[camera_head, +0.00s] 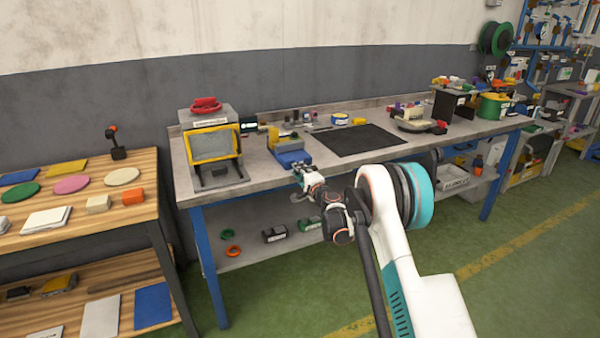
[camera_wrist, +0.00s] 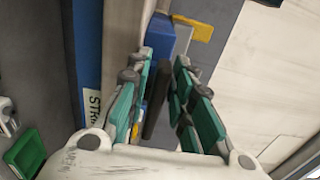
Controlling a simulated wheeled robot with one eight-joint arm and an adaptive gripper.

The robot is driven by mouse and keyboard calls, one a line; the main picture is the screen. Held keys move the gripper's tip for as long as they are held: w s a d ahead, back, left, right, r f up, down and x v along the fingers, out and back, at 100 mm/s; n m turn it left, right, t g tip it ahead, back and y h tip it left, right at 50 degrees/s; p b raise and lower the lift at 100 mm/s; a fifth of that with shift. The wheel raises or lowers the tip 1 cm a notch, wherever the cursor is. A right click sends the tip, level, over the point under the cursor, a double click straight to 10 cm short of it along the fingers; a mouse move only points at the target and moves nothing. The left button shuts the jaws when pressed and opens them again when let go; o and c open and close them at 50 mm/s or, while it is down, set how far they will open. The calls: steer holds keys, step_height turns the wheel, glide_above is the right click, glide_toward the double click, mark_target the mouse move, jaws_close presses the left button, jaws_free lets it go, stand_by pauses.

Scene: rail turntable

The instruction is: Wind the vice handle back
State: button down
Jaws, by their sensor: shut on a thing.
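The vice (camera_head: 291,157) is blue with yellow parts and stands at the front edge of the grey workbench. In the wrist view its blue body (camera_wrist: 160,38) lies just beyond my fingertips. My gripper (camera_head: 299,172) is at the front of the vice. In the wrist view my gripper (camera_wrist: 164,62) has its green-padded fingers on either side of a dark bar, the vice handle (camera_wrist: 156,103), and is shut on it. In the head view the handle is hidden by my gripper.
A framed yellow-edged screen stand (camera_head: 213,147) stands left of the vice. A black mat (camera_head: 358,140) lies to its right. The bench's lower shelf (camera_head: 262,245) is below my arm. A wooden table (camera_head: 60,230) stands at the left.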

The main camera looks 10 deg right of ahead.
steer(key=c, duration=1.6)
jaws_free()
steer(key=shift+c, duration=0.2)
steer(key=shift+s+d+f, duration=0.15)
steer(key=shift+s+f, duration=0.1)
steer(key=shift+s, duration=0.25)
steer(key=v, duration=0.7)
steer(key=shift+r, duration=0.2)
